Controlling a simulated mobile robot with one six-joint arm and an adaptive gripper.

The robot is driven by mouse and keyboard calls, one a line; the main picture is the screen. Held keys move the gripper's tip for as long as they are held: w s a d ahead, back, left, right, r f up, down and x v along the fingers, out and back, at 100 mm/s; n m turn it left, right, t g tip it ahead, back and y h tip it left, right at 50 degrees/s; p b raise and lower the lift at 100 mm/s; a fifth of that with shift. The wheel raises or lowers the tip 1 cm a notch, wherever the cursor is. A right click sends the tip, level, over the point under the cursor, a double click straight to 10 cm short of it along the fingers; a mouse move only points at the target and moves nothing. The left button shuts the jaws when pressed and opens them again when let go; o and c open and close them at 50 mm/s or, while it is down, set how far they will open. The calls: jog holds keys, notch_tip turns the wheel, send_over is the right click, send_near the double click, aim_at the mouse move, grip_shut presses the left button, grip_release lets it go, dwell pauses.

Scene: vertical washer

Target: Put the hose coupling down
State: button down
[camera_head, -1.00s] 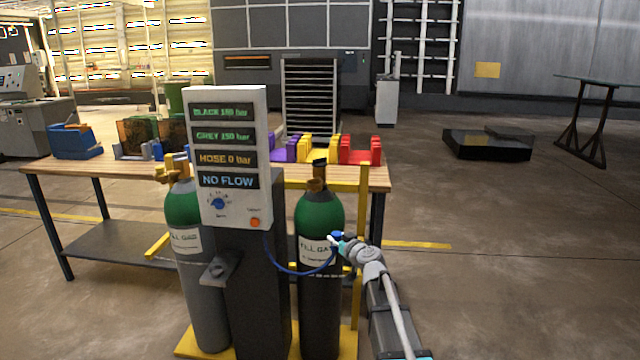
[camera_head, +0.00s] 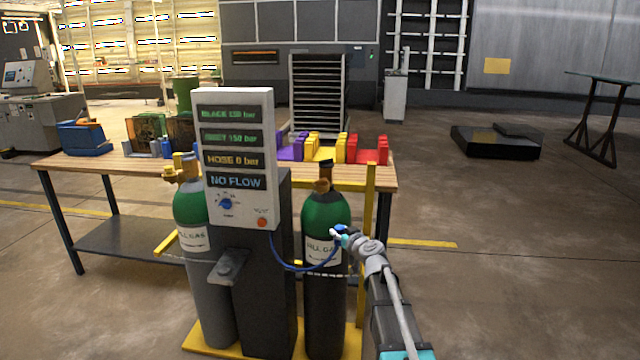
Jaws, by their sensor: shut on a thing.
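The hose coupling (camera_head: 339,229) is a small blue piece at the end of a thin blue hose (camera_head: 296,268). The hose hangs in a loop from the grey fill station (camera_head: 238,160). My gripper (camera_head: 342,236) is shut on the coupling and holds it in the air, in front of the right green-topped gas cylinder (camera_head: 324,211) in the picture. The fingers are small here and partly hide the coupling. The station's panel reads "HOSE 0 bar" and "NO FLOW". A small dark grey bracket (camera_head: 230,266) juts from the station's front.
Another green-topped cylinder (camera_head: 193,205) stands left of the station, on the same yellow base frame (camera_head: 352,342). A yellow post (camera_head: 368,200) rises beside the right cylinder. Behind is a wooden workbench (camera_head: 105,164) with coloured blocks and bins.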

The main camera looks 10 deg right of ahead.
jog(key=a+r+p, duration=0.4)
jog(key=r+p, duration=0.9)
jog(key=r, duration=0.1)
jog(key=a+r+p, duration=0.4)
jog(key=r+p, duration=0.9)
jog(key=shift+s+a+r+p, duration=0.25)
jog(key=shift+s+r+p, duration=0.1)
jog(key=shift+s+r, duration=0.1)
jog(key=shift+f, duration=0.1)
jog(key=w+d+f+b, duration=0.1)
jog(key=w+f+b, duration=0.1)
jog(key=w, duration=0.2)
jog(key=w+d+f+b, duration=0.1)
jog(key=w+f+b, duration=0.2)
jog(key=w+d+f+b, duration=0.2)
jog(key=w+f+b, duration=0.1)
jog(key=w, duration=0.1)
jog(key=shift+w+f, duration=0.1)
jog(key=shift+w, duration=0.25)
jog(key=shift+w+d+f+b, duration=0.15)
jog(key=shift+w+f+b, duration=0.3)
jog(key=shift+b, duration=0.15)
jog(key=shift+w+f+b, duration=0.25)
jog(key=shift+f+b, duration=0.2)
jog(key=shift+d+f+b, duration=0.1)
jog(key=shift+f+b, duration=1.4)
jog(key=shift+b, duration=0.05)
jog(key=shift+w, duration=0.1)
